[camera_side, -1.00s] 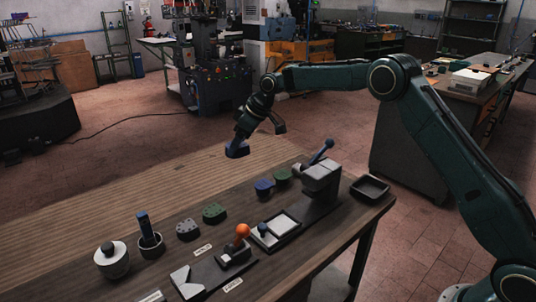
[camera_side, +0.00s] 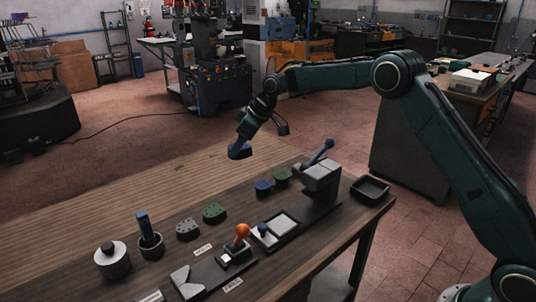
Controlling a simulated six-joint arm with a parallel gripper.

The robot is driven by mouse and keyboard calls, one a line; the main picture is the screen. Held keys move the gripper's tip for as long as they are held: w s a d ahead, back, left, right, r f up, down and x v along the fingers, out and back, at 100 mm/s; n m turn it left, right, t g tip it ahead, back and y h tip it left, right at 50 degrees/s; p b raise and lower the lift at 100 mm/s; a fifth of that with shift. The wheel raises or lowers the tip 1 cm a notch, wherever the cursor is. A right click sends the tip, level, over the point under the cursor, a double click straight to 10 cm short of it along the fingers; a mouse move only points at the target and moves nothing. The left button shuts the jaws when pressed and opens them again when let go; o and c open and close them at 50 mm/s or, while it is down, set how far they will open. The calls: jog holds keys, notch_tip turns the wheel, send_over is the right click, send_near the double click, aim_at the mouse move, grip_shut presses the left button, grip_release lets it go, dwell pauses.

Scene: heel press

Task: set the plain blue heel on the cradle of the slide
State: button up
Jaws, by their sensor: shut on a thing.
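My gripper (camera_side: 243,140) is shut on a dark blue heel (camera_side: 239,151), held in the air above the far side of the table, well clear of the top. Whether this heel is plain is too small to tell. Another blue heel (camera_side: 263,187) stands on the table, left of a green one (camera_side: 282,176). The press (camera_side: 320,184) has a blue lever. I cannot clearly make out the cradle's shape.
A green block (camera_side: 214,212) and a grey block (camera_side: 187,229) with dark dots lie mid-table. A cup (camera_side: 151,246) with a blue-handled tool and a lidded pot (camera_side: 112,261) stand left. An orange-knobbed lever (camera_side: 242,231) stands near the slide. An empty dark tray (camera_side: 370,188) is right.

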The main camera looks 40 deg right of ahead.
jog(key=s+d+f, duration=0.1)
jog(key=s+f, duration=0.2)
jog(key=s, duration=0.5)
jog(key=s+d+f, duration=0.1)
jog(key=s+f, duration=0.3)
jog(key=s, duration=0.4)
jog(key=shift+d+n, duration=0.25)
jog(key=shift+n, duration=0.15)
jog(key=shift+f, duration=0.2)
jog(key=shift+f, duration=4.25)
jog(key=shift+f, duration=0.65)
jog(key=o, duration=1.3)
jog(key=shift+c, duration=0.2)
jog(key=shift+r, duration=0.1)
jog(key=v, duration=1.3)
jog(key=shift+d+r, duration=0.25)
jog(key=shift+r, duration=0.05)
jog(key=shift+s+r, duration=0.1)
